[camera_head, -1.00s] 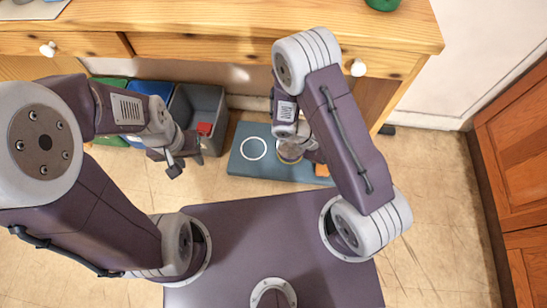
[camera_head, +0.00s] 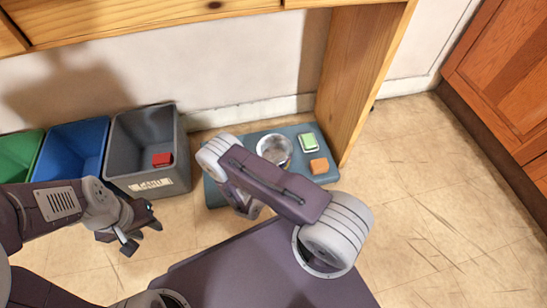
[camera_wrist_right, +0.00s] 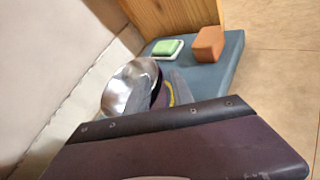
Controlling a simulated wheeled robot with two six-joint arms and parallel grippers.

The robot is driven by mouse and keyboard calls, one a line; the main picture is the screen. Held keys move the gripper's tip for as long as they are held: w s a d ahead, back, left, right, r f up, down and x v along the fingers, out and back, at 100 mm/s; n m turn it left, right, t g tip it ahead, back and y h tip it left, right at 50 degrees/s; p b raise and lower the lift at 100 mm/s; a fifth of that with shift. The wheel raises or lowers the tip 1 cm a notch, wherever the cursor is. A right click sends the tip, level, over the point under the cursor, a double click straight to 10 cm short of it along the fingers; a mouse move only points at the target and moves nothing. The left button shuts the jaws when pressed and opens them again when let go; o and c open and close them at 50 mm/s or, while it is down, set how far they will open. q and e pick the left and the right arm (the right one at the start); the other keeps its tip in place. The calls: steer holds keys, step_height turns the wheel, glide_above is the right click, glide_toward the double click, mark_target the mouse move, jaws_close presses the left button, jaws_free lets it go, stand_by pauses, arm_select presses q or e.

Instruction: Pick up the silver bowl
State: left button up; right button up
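The silver bowl (camera_head: 274,149) is on the blue-grey mat (camera_head: 215,193), near its back edge in the head view. It also shows in the right wrist view (camera_wrist_right: 127,84), just beyond my right gripper (camera_wrist_right: 168,92). The grey fingers are close in front of the bowl's near side. I cannot tell whether they touch it or how far apart they are. In the head view my right arm hides this gripper and part of the mat. My left gripper (camera_head: 142,232) is open and empty over the floor, in front of the grey bin.
A green sponge in a white dish (camera_head: 308,142) and an orange block (camera_head: 319,165) sit on the mat's right side. Grey (camera_head: 150,186), blue (camera_head: 73,150) and green (camera_head: 22,150) bins stand left. A wooden table leg (camera_head: 352,80) rises behind the mat; floor at right is clear.

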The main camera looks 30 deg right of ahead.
steer(key=b+x, duration=0.4)
steer(key=shift+w+f+b, duration=0.2)
steer(key=shift+w+b, duration=0.1)
steer(key=shift+b, duration=0.05)
steer(key=shift+w+d, duration=0.2)
steer(key=shift+d, duration=0.1)
steer(key=shift+w+d+r, duration=0.1)
steer(key=shift+r, duration=0.05)
jaws_close()
stand_by(0.7)
